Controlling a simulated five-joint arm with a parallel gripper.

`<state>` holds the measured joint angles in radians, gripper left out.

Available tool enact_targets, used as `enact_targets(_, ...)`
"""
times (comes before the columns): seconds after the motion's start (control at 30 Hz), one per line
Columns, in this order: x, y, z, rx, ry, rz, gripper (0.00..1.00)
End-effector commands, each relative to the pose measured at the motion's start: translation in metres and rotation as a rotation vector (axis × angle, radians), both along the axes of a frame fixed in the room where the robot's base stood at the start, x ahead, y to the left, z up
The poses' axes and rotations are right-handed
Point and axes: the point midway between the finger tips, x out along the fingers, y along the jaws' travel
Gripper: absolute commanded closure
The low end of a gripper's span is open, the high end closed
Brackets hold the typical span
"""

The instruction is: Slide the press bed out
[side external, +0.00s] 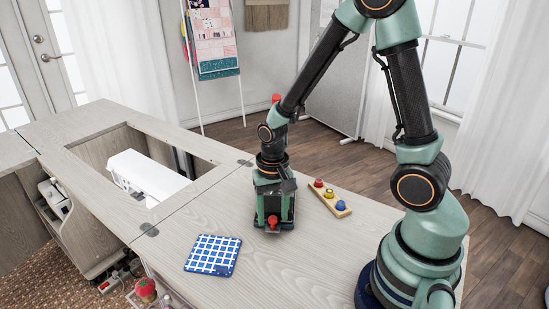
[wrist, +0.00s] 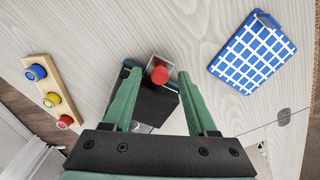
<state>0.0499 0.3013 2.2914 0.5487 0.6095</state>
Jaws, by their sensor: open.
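A small dark press-like device stands on the wooden cabinet top, largely covered by my gripper (side external: 274,212) in the side view. A red knob (side external: 272,222) shows at its front. In the wrist view the red knob (wrist: 159,74) sits on a pale block, with a black part (wrist: 153,104) behind it. My gripper (wrist: 158,82) is open, its green fingers one on each side of the knob and block. I cannot tell whether the fingers touch them. Which part is the press bed, and how far out it is, is hard to tell.
A blue-and-white grid pad (side external: 213,255) lies flat at the front left. A wooden strip (side external: 327,196) with red, yellow and blue knobs lies to the right. A white sewing machine (side external: 146,176) sits in the cabinet's opening. The wooden top (side external: 215,211) between opening and device is clear.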

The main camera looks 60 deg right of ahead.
Motion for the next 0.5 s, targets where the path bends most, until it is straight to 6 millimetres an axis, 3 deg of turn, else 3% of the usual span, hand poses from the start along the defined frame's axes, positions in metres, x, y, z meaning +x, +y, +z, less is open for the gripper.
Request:
enact_targets(0.23,-0.0001,0.0000,-0.0008,0.000,0.000,0.000,0.42)
enact_targets(0.27,-0.0001,0.0000,-0.0008,0.000,0.000,0.000,0.46)
enact_targets(0.4,-0.0001,0.0000,-0.0007,0.000,0.000,0.000,0.99)
enact_targets(0.5,-0.0001,0.0000,-0.0006,0.000,0.000,0.000,1.00)
